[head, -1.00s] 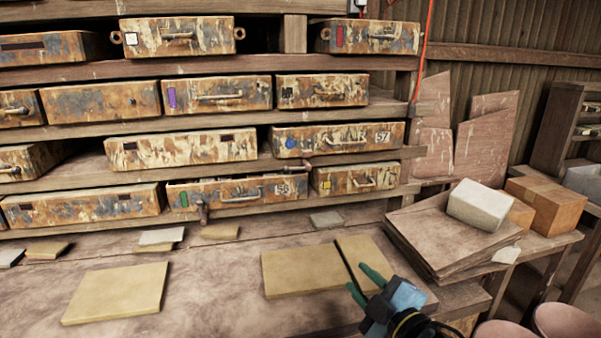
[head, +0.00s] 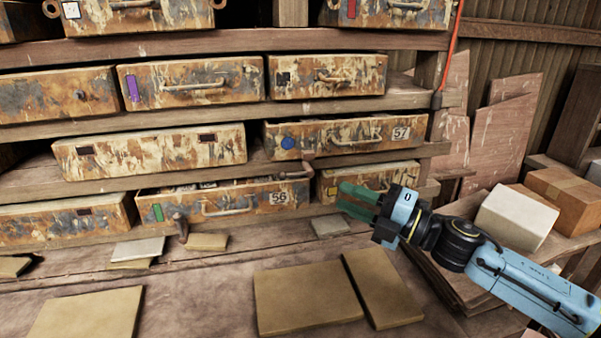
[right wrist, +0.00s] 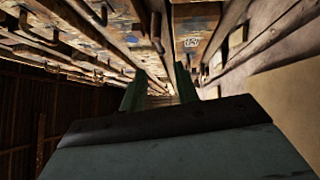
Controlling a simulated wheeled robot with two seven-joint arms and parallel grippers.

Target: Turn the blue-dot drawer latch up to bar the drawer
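The blue-dot drawer (head: 350,131) is a rusty drawer with a blue dot (head: 288,142), a handle and the number 57. Its latch (head: 299,174) looks like a small rusty piece at the shelf edge below the drawer, lying roughly sideways and pointing left; its exact shape is hard to make out. My right gripper (head: 350,200), with green fingers, is open and empty, right of and below the latch, in front of the yellow-marked drawer. Its parted fingers also show in the right wrist view (right wrist: 160,88). My left gripper is not in view.
The green-marked drawer (head: 240,196), number 56, stands slightly open at lower left, with another rusty latch (head: 181,226) below it. Tiles (head: 305,298) lie on the bench. A pale block (head: 516,218) sits on stacked boards at right. Space before the drawers is otherwise clear.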

